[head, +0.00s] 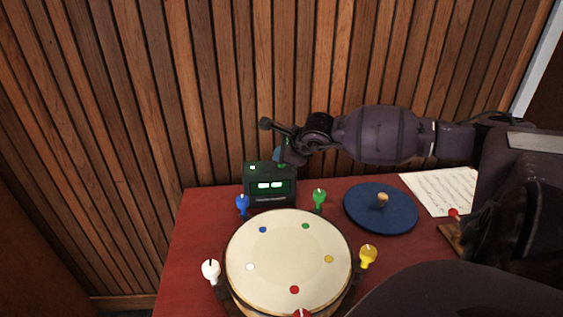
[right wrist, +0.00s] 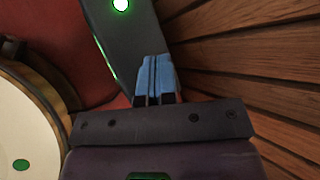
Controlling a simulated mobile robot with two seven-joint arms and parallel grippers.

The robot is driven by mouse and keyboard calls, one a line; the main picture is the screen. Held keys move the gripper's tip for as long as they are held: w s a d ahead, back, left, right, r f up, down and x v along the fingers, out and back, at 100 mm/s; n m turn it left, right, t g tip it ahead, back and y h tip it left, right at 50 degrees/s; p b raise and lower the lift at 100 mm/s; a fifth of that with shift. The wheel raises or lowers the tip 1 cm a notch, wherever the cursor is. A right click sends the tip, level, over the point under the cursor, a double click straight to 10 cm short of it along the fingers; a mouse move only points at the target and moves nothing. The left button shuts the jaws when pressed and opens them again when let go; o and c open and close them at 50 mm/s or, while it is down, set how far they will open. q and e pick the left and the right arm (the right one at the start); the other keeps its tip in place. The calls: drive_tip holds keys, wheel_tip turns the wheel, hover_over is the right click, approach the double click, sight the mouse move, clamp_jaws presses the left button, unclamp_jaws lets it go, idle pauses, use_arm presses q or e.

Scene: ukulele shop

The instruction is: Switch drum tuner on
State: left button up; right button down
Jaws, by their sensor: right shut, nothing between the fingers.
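The drum tuner (head: 270,187) is a small dark box at the back of the red table, behind the drum. Its front display shows lit green marks, and a small green light glows on its top left. In the right wrist view the tuner's dark casing (right wrist: 138,42) shows with a bright green light and a green glowing edge. My right gripper (head: 281,157) is shut and empty, by the tuner's top right. Its blue fingertips (right wrist: 154,62) look close to the casing; I cannot tell whether they touch. My left gripper is not in view.
A drum (head: 290,258) with coloured pegs stands in front of the tuner. A blue disc with a knob (head: 365,212) and sheet music (head: 440,188) lie to the right on the red table (head: 190,235). A slatted wood wall (head: 180,100) rises close behind.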

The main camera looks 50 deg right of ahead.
drive_tip(key=shift+r, duration=0.35)
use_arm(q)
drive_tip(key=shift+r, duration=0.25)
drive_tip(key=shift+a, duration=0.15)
use_arm(e)
drive_tip(key=shift+r+p, duration=0.4)
drive_tip(key=shift+r, duration=0.35)
drive_tip(key=shift+r+p, duration=0.9)
drive_tip(key=shift+r, duration=1.35)
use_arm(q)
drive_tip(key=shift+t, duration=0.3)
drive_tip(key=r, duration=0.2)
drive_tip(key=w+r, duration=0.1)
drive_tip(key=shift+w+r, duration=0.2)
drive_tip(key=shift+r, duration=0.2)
